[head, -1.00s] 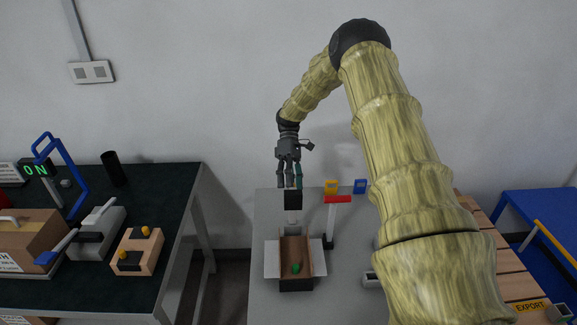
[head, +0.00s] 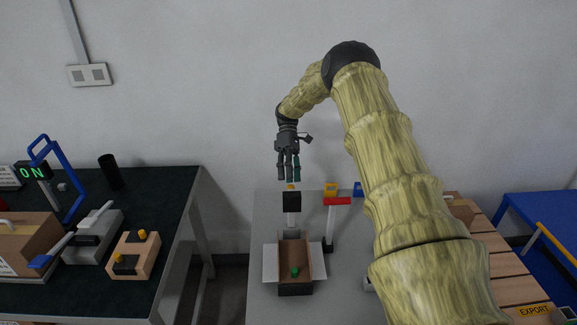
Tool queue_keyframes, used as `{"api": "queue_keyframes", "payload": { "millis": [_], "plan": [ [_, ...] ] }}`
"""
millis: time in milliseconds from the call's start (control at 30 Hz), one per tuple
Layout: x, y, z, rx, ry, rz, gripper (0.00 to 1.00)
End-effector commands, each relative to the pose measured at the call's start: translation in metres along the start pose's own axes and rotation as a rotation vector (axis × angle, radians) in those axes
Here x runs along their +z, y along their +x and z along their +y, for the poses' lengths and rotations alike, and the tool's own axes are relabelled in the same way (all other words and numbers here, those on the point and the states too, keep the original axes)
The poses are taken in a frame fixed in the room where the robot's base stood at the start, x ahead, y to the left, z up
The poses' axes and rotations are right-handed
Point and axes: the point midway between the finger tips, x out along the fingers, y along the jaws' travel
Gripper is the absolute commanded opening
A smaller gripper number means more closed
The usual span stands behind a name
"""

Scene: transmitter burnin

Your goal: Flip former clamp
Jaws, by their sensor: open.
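An open cardboard box (head: 295,282) with its flaps out sits on the grey table, with a small green item (head: 294,271) inside. Just behind it a black block (head: 291,202) tops a pale upright; this looks like part of the former, but I cannot tell for sure that it is the clamp. A red-topped post (head: 338,201) on a dark foot stands to its right. My gripper (head: 289,179) is open and empty, pointing down above the black block, with a small gap between.
Yellow (head: 330,188) and blue (head: 358,188) pieces stand at the table's back. My arm hides the table's right part. On the left, a dark bench (head: 180,190) holds a toggle-clamp fixture (head: 94,232), a wooden block with yellow knobs (head: 135,255) and a lit ON sign (head: 33,172).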

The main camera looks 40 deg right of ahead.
Motion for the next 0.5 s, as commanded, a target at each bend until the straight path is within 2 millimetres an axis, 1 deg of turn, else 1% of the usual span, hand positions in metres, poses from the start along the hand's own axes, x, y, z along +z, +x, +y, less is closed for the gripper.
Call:
{"api": "queue_keyframes", "payload": {
  "millis": [500],
  "plan": [
    [-0.009, -0.021, 0.016, 0.0, 0.001, 0.001, 0.44]
  ]
}}
